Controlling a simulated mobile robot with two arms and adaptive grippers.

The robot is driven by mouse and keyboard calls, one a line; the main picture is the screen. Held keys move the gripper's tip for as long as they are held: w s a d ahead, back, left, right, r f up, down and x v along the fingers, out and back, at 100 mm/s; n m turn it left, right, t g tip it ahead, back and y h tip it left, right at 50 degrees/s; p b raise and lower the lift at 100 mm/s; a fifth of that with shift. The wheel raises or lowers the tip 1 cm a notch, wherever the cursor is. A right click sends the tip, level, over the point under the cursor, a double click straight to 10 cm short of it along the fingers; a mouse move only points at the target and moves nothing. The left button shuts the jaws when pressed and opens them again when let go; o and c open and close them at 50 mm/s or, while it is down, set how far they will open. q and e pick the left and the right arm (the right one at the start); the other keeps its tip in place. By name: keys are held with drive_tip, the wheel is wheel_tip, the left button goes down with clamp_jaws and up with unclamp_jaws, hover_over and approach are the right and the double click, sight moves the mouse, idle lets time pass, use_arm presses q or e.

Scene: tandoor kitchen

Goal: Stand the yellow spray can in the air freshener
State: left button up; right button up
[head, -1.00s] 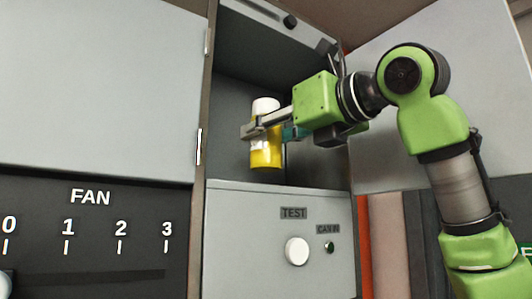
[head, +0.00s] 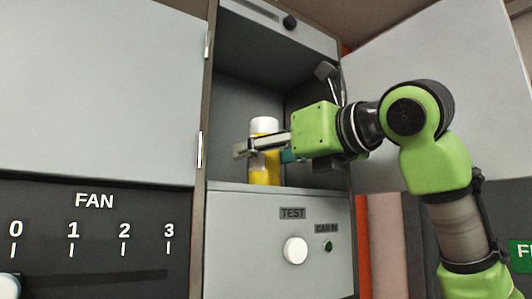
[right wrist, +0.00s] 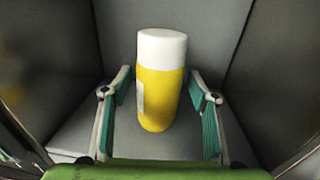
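The yellow spray can (head: 264,172) with a white cap stands upright inside the open air freshener cabinet (head: 226,247). In the head view its lower end meets the front edge of the compartment floor, so its base is hard to see. My right gripper (head: 258,146) reaches in from the right, with its fingers around the can's upper part. In the right wrist view the can (right wrist: 160,95) is between the two fingers (right wrist: 160,85), with a gap on each side, so the gripper is open. My left gripper is not in view.
Below the compartment are a white TEST knob (head: 295,250) and a small green CAN IN lamp (head: 328,246). The open door (head: 420,60) is on the right, behind my arm. A FAN slider panel (head: 110,235) is at the lower left. Compartment walls are close around the gripper.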

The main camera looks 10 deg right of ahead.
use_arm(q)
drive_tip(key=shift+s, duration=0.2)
use_arm(e)
drive_tip(key=shift+r, duration=0.2)
drive_tip(key=shift+s+d+f, duration=0.15)
drive_tip(key=shift+s+d, duration=0.05)
drive_tip(key=shift+s, duration=0.1)
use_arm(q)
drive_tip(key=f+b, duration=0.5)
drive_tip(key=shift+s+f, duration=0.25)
use_arm(e)
drive_tip(key=v, duration=1.1)
drive_tip(key=shift+s, duration=0.15)
